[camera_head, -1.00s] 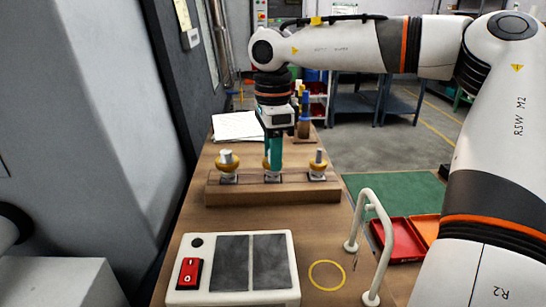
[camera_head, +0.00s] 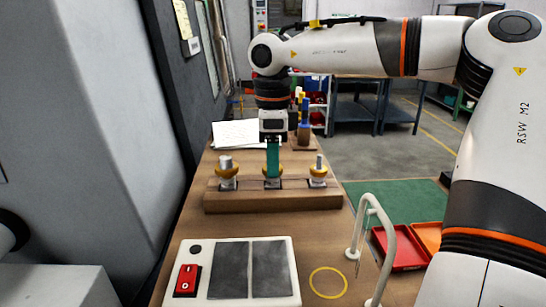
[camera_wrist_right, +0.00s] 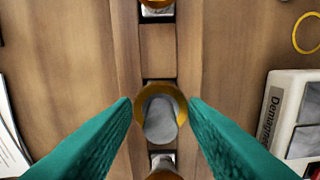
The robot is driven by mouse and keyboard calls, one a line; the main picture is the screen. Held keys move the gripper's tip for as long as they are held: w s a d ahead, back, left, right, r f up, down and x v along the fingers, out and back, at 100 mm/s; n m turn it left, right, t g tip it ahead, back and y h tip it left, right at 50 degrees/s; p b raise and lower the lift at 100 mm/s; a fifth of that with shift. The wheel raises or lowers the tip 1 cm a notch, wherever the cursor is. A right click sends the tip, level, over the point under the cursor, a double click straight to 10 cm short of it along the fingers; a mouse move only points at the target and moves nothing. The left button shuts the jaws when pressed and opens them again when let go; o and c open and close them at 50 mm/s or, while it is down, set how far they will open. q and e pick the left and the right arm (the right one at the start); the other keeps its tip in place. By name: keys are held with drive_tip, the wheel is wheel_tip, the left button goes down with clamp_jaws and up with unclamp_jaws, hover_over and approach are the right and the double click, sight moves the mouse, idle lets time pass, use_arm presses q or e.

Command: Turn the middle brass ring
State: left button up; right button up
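The middle brass ring (camera_wrist_right: 141,99) sits around a grey post (camera_wrist_right: 160,122), upright on a wooden block (camera_head: 236,201). In the head view its edges show on both sides of my finger. My right gripper (camera_wrist_right: 160,103) points straight down over it, with one green finger on each side. The fingertips reach the ring's height and meet its left and right edges in the wrist view. It looks shut on the ring. In the head view one finger of my right gripper (camera_head: 273,162) hides the ring's middle. My left gripper is out of view.
A left brass ring (camera_head: 228,171) and a right brass ring (camera_head: 318,171) stand on the same block, close on either side. In front are a white control box (camera_head: 205,248) with a red switch and a white rail (camera_head: 384,235). Red and orange trays lie at right.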

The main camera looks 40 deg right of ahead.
drive_tip(key=o, duration=0.4)
drive_tip(key=shift+c, duration=0.2)
wheel_tip(320, 180, up, 12)
drive_tip(key=b, duration=0.1)
drive_tip(key=shift+a+f, duration=0.1)
idle(0.6)
